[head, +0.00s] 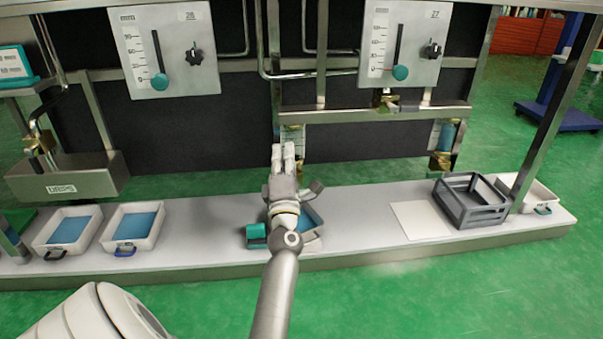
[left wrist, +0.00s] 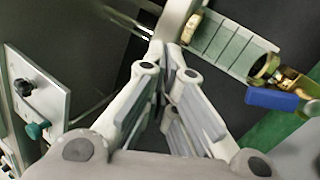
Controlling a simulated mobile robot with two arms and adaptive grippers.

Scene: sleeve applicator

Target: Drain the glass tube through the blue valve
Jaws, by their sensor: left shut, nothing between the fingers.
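My left gripper (head: 284,152) is shut and empty, in front of the middle glass tube (head: 293,139), hiding much of it. In the left wrist view, its closed fingers (left wrist: 167,60) point up the picture. The tube (left wrist: 230,45) lies slanted there to their right, with grey-green bands; I cannot tell its liquid level. At its lower end is a brass fitting (left wrist: 266,67) with the blue valve handle (left wrist: 272,98), to the right of the fingers and apart from them. In the head view the blue valve is hidden by my arm. My right gripper is not in view.
Another tube (head: 447,134) with blue content hangs to the right. Two white trays (head: 146,241) with blue inserts stand left on the bench. A tray (head: 313,236) is partly behind my arm; a dark crate (head: 470,212) stands right. Gauge panels (head: 165,80) hang above.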

